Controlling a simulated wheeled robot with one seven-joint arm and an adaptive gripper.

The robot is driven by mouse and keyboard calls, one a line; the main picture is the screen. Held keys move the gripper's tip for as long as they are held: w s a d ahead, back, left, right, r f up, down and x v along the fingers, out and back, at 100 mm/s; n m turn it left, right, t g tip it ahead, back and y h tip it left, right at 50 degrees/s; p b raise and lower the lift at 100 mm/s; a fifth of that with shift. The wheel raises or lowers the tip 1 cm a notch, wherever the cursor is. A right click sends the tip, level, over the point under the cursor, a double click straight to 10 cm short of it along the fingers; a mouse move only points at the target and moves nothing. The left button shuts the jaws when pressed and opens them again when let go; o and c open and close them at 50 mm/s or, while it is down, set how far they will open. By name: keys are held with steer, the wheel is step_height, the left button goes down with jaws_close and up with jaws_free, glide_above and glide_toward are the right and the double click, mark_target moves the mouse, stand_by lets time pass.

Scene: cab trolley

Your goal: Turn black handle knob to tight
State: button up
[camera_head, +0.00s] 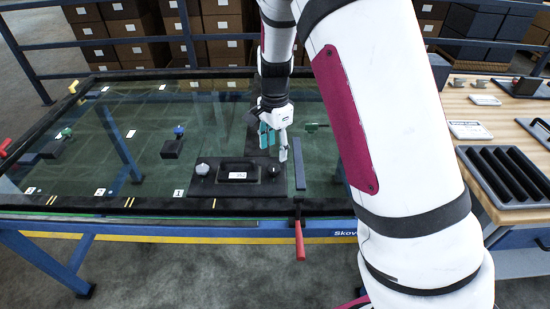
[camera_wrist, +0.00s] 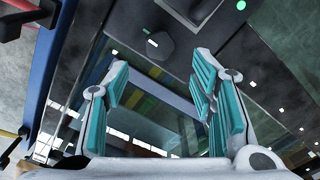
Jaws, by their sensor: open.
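A black plate (camera_head: 220,188) lies on the glass table top, with a black bar handle (camera_head: 250,166) bearing a white label in its middle. The black handle knob (camera_head: 273,170) is at the plate's right end, and a grey knob (camera_head: 202,169) is at its left end. My gripper (camera_head: 275,150) is above and just behind the black knob, pointing down, apart from it. In the wrist view my gripper (camera_wrist: 160,70) is open and empty. A dark rounded part (camera_wrist: 146,36) lies beyond the fingertips there; I cannot tell surely that it is the black knob.
A dark strip (camera_head: 299,165) lies right of the plate, and a red-handled clamp (camera_head: 299,238) is at the table's front edge. Green- and blue-topped clamps stand on the glass to the left. A black slotted tray (camera_head: 505,178) is on the wooden bench at right.

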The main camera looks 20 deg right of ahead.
steer(key=shift+r, duration=2.75)
steer(key=s+r+n+t+y+p, duration=0.15)
steer(key=s+r+n, duration=0.65)
steer(key=s+r, duration=0.8)
steer(key=s+r+n+t+h+p, duration=0.1)
steer(key=s+n, duration=0.5)
steer(key=s, duration=1)
steer(key=shift+s+d+r+n+t, duration=0.2)
steer(key=shift+d+n+t, duration=0.1)
steer(key=shift+t, duration=0.55)
steer(key=shift+a+h, duration=0.15)
steer(key=shift+h, duration=0.1)
